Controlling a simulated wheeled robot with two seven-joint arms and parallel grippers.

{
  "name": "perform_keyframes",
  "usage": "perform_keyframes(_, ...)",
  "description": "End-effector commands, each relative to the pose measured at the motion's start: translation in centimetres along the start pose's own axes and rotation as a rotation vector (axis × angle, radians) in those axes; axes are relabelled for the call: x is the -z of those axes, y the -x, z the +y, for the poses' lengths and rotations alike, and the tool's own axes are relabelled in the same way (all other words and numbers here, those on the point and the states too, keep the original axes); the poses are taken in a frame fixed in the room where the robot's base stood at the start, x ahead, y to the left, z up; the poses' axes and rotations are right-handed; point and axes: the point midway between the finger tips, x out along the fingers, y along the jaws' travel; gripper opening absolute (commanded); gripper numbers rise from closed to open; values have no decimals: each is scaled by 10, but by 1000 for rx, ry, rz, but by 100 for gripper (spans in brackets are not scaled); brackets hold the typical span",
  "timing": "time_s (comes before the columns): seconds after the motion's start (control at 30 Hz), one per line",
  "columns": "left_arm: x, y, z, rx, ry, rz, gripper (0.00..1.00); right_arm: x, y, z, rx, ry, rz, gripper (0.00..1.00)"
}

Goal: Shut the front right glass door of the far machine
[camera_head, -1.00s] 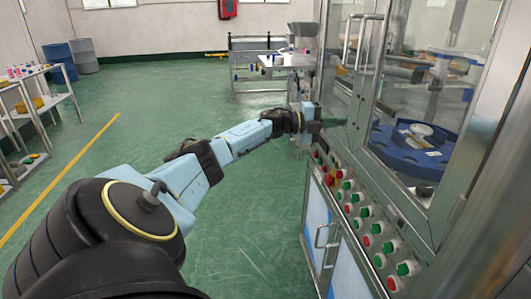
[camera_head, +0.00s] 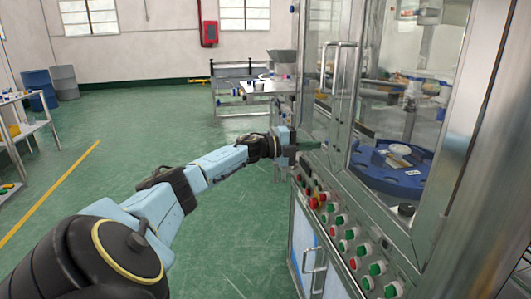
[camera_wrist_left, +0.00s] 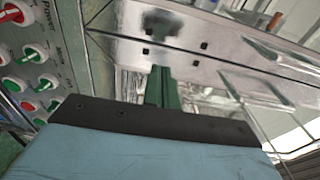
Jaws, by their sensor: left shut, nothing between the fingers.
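The machine with glass doors (camera_head: 410,95) stands on the right of the head view. Two upright metal door handles (camera_head: 337,65) show side by side on its front, close to the door frame. Whether the door there stands slightly open or flush, I cannot tell. My left gripper (camera_head: 313,146) is at the machine's metal front, below the handles and above the button panel. Its green fingers are together and empty; they also show in the wrist view (camera_wrist_left: 160,86), in front of a metal ledge with dark screws. Contact is unclear. My right gripper is out of view.
A sloping panel of red and green buttons (camera_head: 345,232) runs below the glass, near the left gripper; part shows in the wrist view (camera_wrist_left: 28,60). A blue turntable (camera_head: 390,170) sits behind the glass. The green floor left of the machine is clear.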

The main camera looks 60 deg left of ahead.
Motion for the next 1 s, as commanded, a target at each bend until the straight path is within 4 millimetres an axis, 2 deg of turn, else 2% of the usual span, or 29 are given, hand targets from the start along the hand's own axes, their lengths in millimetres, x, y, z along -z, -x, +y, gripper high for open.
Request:
perform_keyframes(0.1, 0, 20, 2, -5, 0, -1, 0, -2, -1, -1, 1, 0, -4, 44)
perform_keyframes(0.5, 0, 70, 2, -6, 1, -1, 0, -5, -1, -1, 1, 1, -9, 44)
perform_keyframes(0.8, 0, 96, 2, -4, 1, 0, 0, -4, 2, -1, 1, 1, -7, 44)
perform_keyframes(1.0, 0, 104, 1, -2, -1, 0, 0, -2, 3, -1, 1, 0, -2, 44)
